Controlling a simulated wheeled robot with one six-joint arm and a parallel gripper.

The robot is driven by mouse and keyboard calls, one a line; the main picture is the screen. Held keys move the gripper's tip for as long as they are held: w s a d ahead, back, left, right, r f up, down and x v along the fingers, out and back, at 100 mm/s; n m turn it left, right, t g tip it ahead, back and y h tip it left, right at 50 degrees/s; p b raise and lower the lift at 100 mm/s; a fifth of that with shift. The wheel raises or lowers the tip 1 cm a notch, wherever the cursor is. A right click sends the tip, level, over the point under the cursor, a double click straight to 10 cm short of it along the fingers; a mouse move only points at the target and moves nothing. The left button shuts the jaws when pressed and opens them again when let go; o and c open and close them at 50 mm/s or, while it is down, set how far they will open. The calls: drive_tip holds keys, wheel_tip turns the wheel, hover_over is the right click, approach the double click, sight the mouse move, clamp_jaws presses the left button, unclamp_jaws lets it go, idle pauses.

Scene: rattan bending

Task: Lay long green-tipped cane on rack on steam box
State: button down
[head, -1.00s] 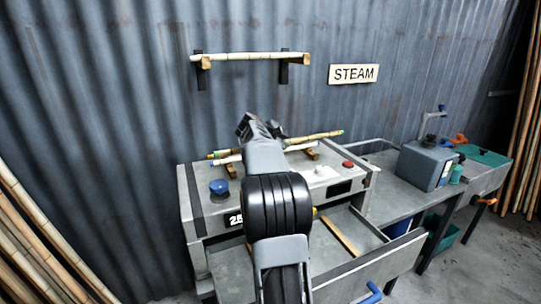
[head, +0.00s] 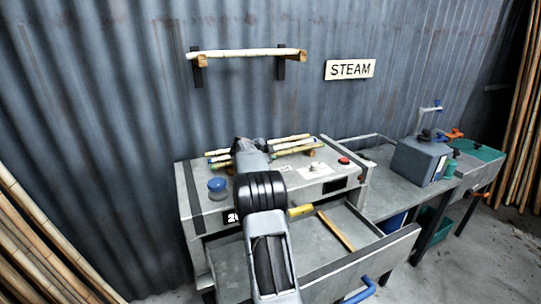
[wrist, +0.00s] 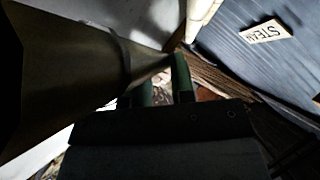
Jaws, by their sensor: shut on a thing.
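My gripper shows in the wrist view (wrist: 165,82), its dark green fingers shut on a cane (wrist: 65,75) that looms dark and olive-brown, close to the lens. Its tip colour does not show there. In the head view, my arm hides the gripper and the middle of the canes. Several pale canes (head: 291,139) lie side by side at the rack (head: 310,152) on the steam box (head: 184,190), some with green or blue tips at the left. I cannot tell whether the held cane touches the rack.
A blue knob (head: 217,187) and red button (head: 344,161) are on the box top. The open drawer (head: 372,262) below holds a yellow-tipped piece (head: 300,211) and a wooden strip (head: 337,231). A wall shelf holds a pale cane (head: 245,54). A grey machine (head: 418,160) stands right.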

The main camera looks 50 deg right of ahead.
drive_tip(key=c, duration=1)
unclamp_jaws()
drive_tip(key=shift+o, duration=0.2)
drive_tip(key=shift+a, duration=0.1)
